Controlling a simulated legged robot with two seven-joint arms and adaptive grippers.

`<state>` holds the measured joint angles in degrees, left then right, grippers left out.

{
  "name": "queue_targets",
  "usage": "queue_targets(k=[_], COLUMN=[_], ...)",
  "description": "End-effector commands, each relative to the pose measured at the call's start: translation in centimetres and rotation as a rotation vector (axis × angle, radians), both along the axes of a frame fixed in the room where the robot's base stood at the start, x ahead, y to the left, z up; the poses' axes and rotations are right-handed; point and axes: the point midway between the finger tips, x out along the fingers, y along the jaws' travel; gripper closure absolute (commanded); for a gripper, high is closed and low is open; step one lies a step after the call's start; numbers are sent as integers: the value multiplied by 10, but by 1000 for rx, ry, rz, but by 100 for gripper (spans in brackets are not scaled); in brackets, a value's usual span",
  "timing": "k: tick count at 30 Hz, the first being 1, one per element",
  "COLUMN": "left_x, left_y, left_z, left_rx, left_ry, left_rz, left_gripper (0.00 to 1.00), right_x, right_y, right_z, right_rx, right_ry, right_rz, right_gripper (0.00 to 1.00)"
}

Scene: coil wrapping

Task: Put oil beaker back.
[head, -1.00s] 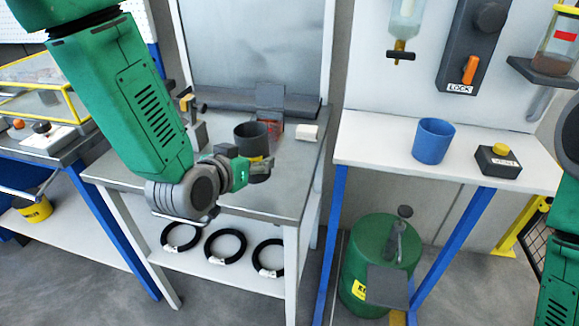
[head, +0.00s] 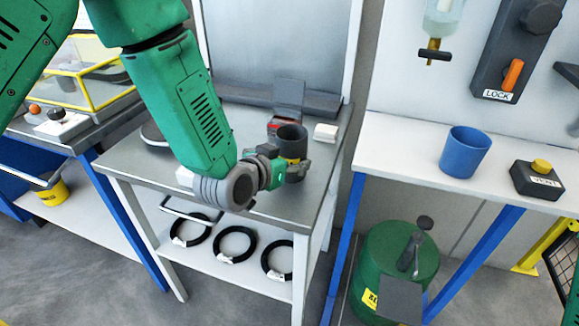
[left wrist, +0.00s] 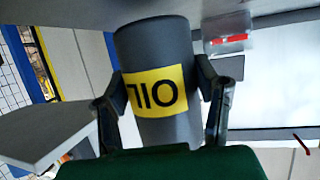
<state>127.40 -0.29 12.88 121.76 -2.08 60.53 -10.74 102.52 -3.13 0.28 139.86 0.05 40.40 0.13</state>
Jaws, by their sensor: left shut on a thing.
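The oil beaker (head: 291,138) is a dark grey cup with a yellow label, over the right part of the grey metal table (head: 250,203). In the left wrist view the beaker (left wrist: 155,45) shows its yellow "OIL" label upside down between two dark fingers. My left gripper (head: 296,168) is shut on the beaker from the front left, and it also shows in the left wrist view (left wrist: 160,105). I cannot tell whether the beaker's base touches the table. My right gripper is not in view.
Black coils (head: 235,245) lie on the shelf below. A blue cup (head: 465,152) and a yellow-button box (head: 538,180) stand on the right-hand white bench (head: 405,147).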

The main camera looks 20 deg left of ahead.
Motion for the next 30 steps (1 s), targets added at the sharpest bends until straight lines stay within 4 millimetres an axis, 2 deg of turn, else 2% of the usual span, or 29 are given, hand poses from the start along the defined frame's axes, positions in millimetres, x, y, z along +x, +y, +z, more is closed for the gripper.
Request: queue_targets(k=[1, 3, 14, 15, 16, 17, 26, 30], left_x=[0, 0, 0, 0, 0, 0, 0, -13], left_y=[0, -1, 0, 1, 1, 1, 0, 4], left_z=[-10, -17, -20, -21, -20, -20, -17, -12], left_rx=[0, 1, 0, -1, -1, -1, 0, 0], left_ry=[2, 1, -1, 0, 0, 0, 0, 2], left_rz=[0, 0, 0, 0, 0, 0, 0, 0], left_gripper=[83, 83, 83, 37, 27, 24, 24, 24], right_x=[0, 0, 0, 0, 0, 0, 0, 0], right_y=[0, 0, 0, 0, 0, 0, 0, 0], right_z=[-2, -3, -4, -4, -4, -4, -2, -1], right_rx=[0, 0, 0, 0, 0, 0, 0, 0], right_ry=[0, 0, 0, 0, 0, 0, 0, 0], right_rz=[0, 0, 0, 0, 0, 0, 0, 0], right_gripper=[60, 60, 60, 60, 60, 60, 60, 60])
